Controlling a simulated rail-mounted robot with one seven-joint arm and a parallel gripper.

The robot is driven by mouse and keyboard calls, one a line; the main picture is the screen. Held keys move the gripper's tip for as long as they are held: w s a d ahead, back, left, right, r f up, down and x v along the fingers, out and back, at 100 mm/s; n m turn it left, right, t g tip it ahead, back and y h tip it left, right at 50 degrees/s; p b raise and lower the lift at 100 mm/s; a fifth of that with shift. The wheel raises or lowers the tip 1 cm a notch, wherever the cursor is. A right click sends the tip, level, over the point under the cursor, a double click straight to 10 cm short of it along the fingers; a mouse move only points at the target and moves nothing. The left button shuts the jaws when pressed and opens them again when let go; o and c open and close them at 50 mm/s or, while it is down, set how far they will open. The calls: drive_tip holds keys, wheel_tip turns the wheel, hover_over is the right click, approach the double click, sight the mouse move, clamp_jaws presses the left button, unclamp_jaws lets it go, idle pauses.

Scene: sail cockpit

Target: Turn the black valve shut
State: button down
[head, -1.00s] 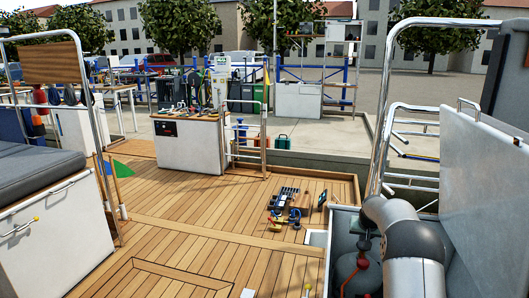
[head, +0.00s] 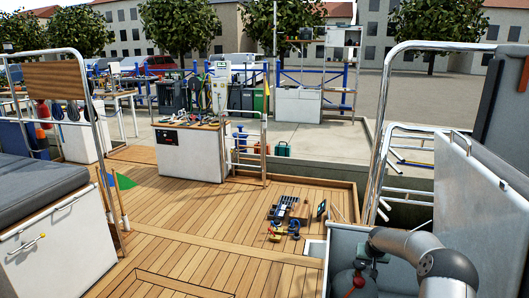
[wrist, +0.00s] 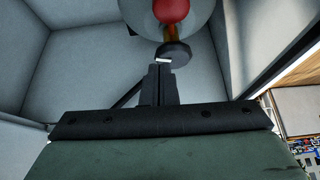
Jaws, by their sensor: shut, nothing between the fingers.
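In the wrist view, a round black knob (wrist: 174,54), which looks like the black valve, sits on an amber-coloured stem below a red ball-shaped part (wrist: 171,10). A small white mark lies by the knob's left edge. My gripper (wrist: 159,68) has its two dark fingers together and empty. The fingertips are right by the knob's lower left side; I cannot tell whether they touch it. In the head view, my arm reaches down into the open locker, and the knob cannot be made out there. A grey rounded bottle (head: 343,285) shows low in the locker.
The locker's pale walls (wrist: 80,60) surround my gripper closely. Its raised lid (head: 467,200) stands at the right. Metal rails (head: 378,150) rise behind. The wooden deck (head: 190,235) to the left is mostly open, with tools (head: 288,212) lying on it.

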sight(357, 267)
drive_tip(key=shift+f+b, duration=1.45)
drive_tip(key=shift+f, duration=0.95)
drive_tip(key=shift+w, duration=0.35)
drive_tip(key=shift+a, duration=0.15)
drive_tip(key=shift+w+a+b, duration=0.1)
drive_tip(key=shift+a+b, duration=0.9)
drive_tip(key=shift+b, duration=0.2)
drive_tip(key=shift+w+a+b, duration=0.25)
drive_tip(key=shift+a+b, duration=0.05)
drive_tip(key=shift+a, duration=0.05)
drive_tip(key=shift+w+a+r, duration=0.1)
drive_tip(key=shift+a, duration=0.1)
